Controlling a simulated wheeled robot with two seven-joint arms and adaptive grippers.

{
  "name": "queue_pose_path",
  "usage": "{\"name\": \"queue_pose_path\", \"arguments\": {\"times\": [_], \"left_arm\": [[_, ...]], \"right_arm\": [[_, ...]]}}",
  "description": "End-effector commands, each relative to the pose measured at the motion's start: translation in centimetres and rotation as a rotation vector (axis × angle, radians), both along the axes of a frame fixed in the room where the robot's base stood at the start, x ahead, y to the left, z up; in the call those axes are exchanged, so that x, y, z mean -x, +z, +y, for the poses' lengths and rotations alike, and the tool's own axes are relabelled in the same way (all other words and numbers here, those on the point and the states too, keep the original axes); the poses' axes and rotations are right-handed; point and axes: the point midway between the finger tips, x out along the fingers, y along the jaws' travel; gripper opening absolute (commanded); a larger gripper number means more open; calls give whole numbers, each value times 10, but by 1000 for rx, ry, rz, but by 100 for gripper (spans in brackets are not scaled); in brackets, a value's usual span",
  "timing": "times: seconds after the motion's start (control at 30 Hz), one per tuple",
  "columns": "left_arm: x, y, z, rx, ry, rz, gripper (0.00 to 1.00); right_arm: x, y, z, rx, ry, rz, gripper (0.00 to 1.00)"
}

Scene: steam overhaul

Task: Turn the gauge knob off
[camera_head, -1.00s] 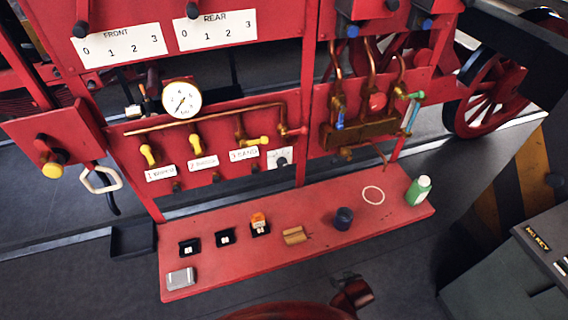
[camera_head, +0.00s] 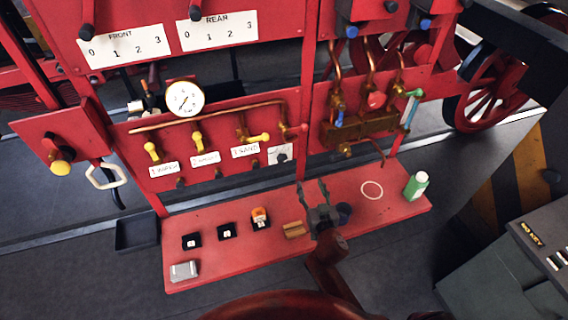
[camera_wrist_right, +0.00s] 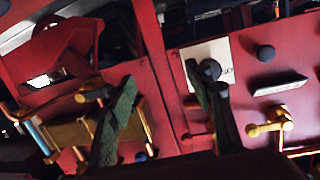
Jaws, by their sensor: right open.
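The gauge knob (camera_head: 282,158) looks like the small black knob on the white plate (camera_head: 274,152) at the right end of the valve panel. In the right wrist view the black knob (camera_wrist_right: 210,70) sits just behind the right-hand finger of my right gripper, which partly covers its plate. The round white gauge (camera_head: 184,99) with a dark needle stands above the panel. My right gripper (camera_head: 313,188) is open and empty, in front of the panel and to the right of the knob; its fingers also show in the wrist view (camera_wrist_right: 160,75). My left gripper is not in view.
Yellow valve handles (camera_head: 197,140) and a copper pipe (camera_head: 225,115) lie left of the knob. The red shelf (camera_head: 215,270) below holds small black trays, a tan block (camera_head: 294,229), a dark cup and a green bottle (camera_head: 416,185). Brass fittings (camera_head: 375,124) stand on the right panel.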

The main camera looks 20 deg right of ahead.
Motion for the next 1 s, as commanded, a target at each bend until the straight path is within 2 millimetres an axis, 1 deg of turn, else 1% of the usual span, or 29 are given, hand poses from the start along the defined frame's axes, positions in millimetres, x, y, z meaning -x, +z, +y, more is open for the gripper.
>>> {"name": "queue_pose_path", "arguments": {"times": [0.03,0.1,0.2,0.23,0.37,0.6,0.7,0.83,1.0], "left_arm": [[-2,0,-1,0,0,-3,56],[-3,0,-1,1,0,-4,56],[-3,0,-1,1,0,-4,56],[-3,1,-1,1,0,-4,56],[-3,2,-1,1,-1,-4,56],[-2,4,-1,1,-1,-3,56],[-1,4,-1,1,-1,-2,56],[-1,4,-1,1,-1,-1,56],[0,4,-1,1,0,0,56]], "right_arm": [[-12,11,18,0,45,-49,47],[-22,23,40,-6,99,-99,47],[-30,31,58,-11,147,-136,47],[-33,32,61,-11,154,-141,47],[-47,34,65,-12,164,-148,47],[-85,34,67,-12,161,-147,47],[-97,33,67,-13,161,-145,47],[-106,33,68,-12,160,-145,47],[-108,33,68,-14,160,-145,47]]}}
